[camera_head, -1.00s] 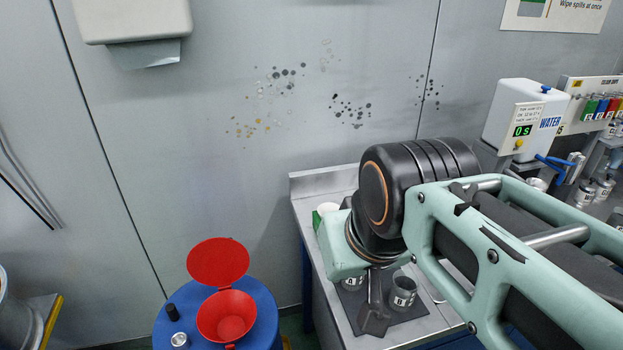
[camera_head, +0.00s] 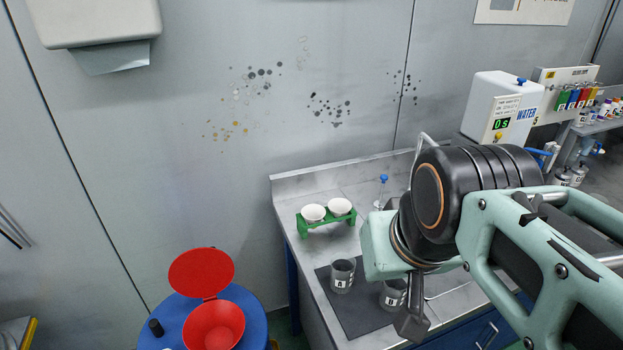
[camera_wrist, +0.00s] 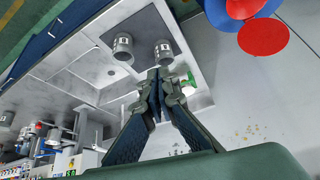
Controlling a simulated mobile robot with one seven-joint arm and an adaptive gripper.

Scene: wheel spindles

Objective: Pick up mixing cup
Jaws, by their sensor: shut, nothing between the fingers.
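I cannot tell which is the mixing cup. Both also show in the wrist view, one in the upper middle (camera_wrist: 163,54) and one to its left (camera_wrist: 123,48). My gripper (camera_wrist: 158,76) is shut and empty, with its tips pointing toward the mat area and apart from both cups. In the head view my gripper (camera_head: 411,324) overlaps part of the right cup.
A green rack (camera_head: 325,224) with two white bowls stands at the back of the bench (camera_head: 290,187). A water dispenser (camera_head: 502,107) and coloured bottles are at right. A blue drum with a red funnel (camera_head: 214,325) and raised lid stands left of the bench. A sink shows in the wrist view (camera_wrist: 120,52).

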